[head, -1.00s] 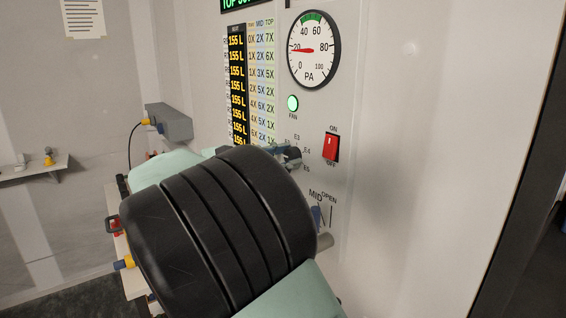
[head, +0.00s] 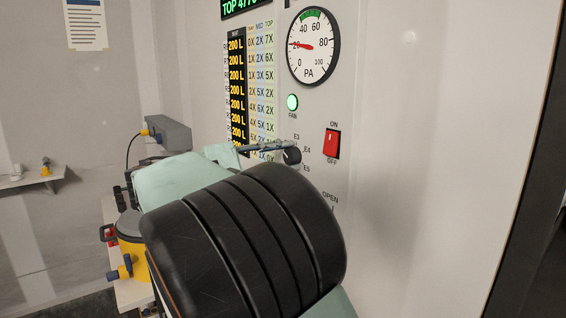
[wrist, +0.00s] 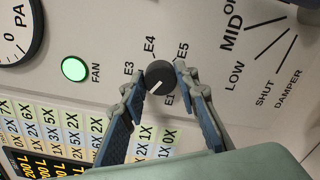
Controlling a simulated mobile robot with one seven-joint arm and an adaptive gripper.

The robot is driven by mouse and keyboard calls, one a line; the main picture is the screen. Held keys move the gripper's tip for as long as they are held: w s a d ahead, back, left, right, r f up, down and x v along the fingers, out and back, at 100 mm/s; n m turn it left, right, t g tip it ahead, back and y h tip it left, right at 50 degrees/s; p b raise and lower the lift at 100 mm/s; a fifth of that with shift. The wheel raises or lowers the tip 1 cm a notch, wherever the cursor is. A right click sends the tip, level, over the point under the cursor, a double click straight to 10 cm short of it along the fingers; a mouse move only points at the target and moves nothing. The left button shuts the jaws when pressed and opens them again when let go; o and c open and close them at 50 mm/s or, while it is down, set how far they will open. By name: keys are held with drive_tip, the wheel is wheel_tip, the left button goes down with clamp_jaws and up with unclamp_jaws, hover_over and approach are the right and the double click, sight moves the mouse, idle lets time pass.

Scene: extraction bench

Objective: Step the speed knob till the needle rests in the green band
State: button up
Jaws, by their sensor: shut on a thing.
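The round PA gauge (head: 313,62) is on the panel in the head view. Its red needle (head: 301,45) points left, close to the 20 mark. The green band (head: 311,15) lies at the top between 40 and 60, clear of the needle. The dark speed knob (wrist: 160,77) sits among labels E3, E4 and E5 in the wrist view, with a white line toward the lower left; other labels are partly hidden. My gripper (wrist: 164,86) has a finger on either side and is shut on the knob. In the head view, my gripper (head: 284,148) reaches the knob from the left.
A lit green FAN lamp (head: 292,102) and a red switch (head: 331,143) are above and right of the knob. A table reading 200 L (head: 237,90) is to the left. DAMPER markings (wrist: 287,90) lie right of the knob in the wrist view. My arm hides the lower panel.

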idle(0.4)
drive_tip(key=o, duration=1.1)
drive_tip(key=shift+o, duration=0.2)
drive_tip(key=shift+a, duration=0.15)
drive_tip(key=v, duration=1.2)
drive_tip(key=shift+f, duration=0.1)
